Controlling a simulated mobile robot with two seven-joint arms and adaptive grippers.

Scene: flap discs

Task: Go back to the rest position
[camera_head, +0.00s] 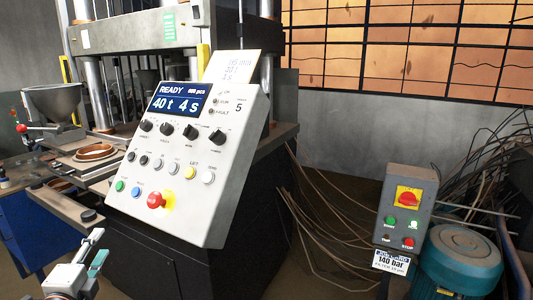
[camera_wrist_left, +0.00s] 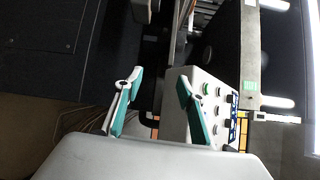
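My left gripper (camera_head: 96,248) is at the lower left of the head view, in front of and to the left of the press's control panel (camera_head: 187,150). In the left wrist view my left gripper (camera_wrist_left: 157,88) has its two teal-padded fingers spread apart with nothing between them. The panel's side and buttons (camera_wrist_left: 213,112) show beyond the right finger there. In the head view the panel's screen reads READY, 40 t, 4 s. My right gripper is in neither view.
A grey hopper (camera_head: 53,105) and a shelf with brown ring-shaped pieces (camera_head: 95,152) stand at the left. A grey switch box (camera_head: 404,207), a teal motor (camera_head: 460,262) and loose cables (camera_head: 320,220) lie to the right. A barred window (camera_head: 400,50) is behind.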

